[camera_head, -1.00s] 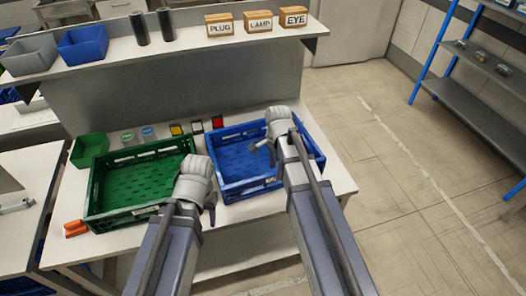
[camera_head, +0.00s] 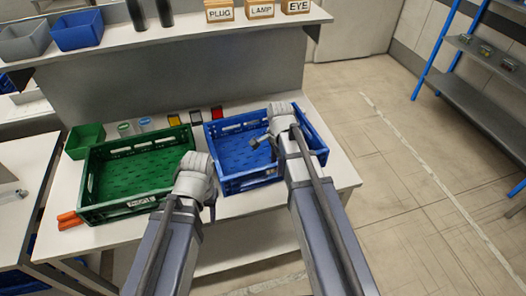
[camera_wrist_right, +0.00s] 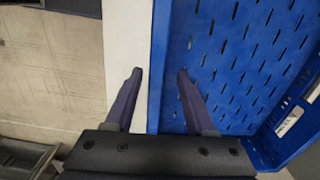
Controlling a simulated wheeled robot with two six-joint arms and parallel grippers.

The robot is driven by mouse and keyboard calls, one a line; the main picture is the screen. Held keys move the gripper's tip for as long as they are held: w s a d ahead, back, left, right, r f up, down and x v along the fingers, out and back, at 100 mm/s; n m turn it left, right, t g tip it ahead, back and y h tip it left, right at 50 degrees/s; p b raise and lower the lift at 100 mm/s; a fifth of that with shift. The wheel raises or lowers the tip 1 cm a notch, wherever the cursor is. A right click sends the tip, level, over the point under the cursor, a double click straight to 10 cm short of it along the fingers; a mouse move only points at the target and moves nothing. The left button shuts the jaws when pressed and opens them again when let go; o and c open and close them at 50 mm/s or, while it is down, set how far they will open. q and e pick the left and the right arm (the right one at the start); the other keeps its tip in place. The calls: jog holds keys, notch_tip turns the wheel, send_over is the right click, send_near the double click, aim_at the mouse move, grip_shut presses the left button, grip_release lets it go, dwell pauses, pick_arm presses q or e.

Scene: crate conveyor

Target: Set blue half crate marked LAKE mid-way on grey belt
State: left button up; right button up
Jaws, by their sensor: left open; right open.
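A blue crate (camera_head: 232,186) stands on the right part of the white worktable in the head view; I cannot read a LAKE mark on it. My right gripper (camera_head: 259,142) is over this crate, open and empty. In the right wrist view the fingers of my right gripper (camera_wrist_right: 158,80) are apart, on either side of the blue crate's wall (camera_wrist_right: 157,60); I cannot tell whether they touch it. My left gripper (camera_head: 211,208) is open in front of the gap between the blue and green crates, its fingers largely hidden by its wrist. No grey belt is recognizable.
A green crate (camera_head: 95,211) with a small, unclear label stands left of the blue one. A small green bin (camera_head: 84,138), coloured blocks and lidded jars line the table's back. Orange-handled items (camera_head: 69,219) lie at left. A shelf (camera_head: 100,50) rises behind; open floor lies right.

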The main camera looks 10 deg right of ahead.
jog(key=shift+s+f+b, duration=0.2)
jog(key=shift+f+b, duration=2.45)
jog(key=shift+r, duration=0.1)
jog(key=shift+c, duration=0.2)
grip_shut()
